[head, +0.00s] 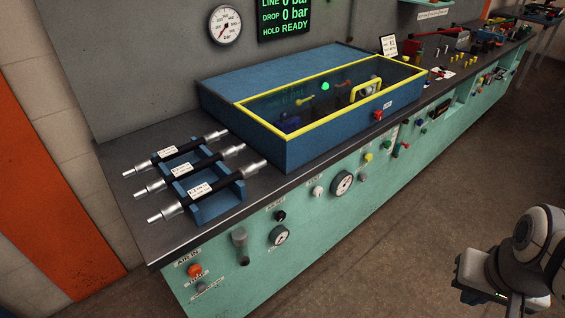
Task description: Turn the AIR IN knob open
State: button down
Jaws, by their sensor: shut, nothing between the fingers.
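The AIR IN label (187,256) is on the green front panel at the lower left of the head view. Just under it is a round orange-red knob (194,270). A small plate with markings sits directly below the knob, too small to read with certainty. The knob's turn position cannot be told from here. My gripper (469,272) is at the lower right, out in front of the bench, far from the knob and touching nothing. It is shut and empty; its fingertips show poorly.
Three black hoses with metal ends lie on a blue rack (230,198) on the bench top. A blue test box with a yellow-framed lid (288,140) stands behind. The floor (400,240) before the bench is clear.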

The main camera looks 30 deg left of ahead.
aim_at(195, 270)
jog(key=u, duration=2)
jog(key=k, duration=0.45)
jog(key=u, duration=0.15)
jog(key=i, duration=0.5)
jog(key=z, duration=1.7)
jog(key=k, duration=0.4)
jog(key=z, duration=0.1)
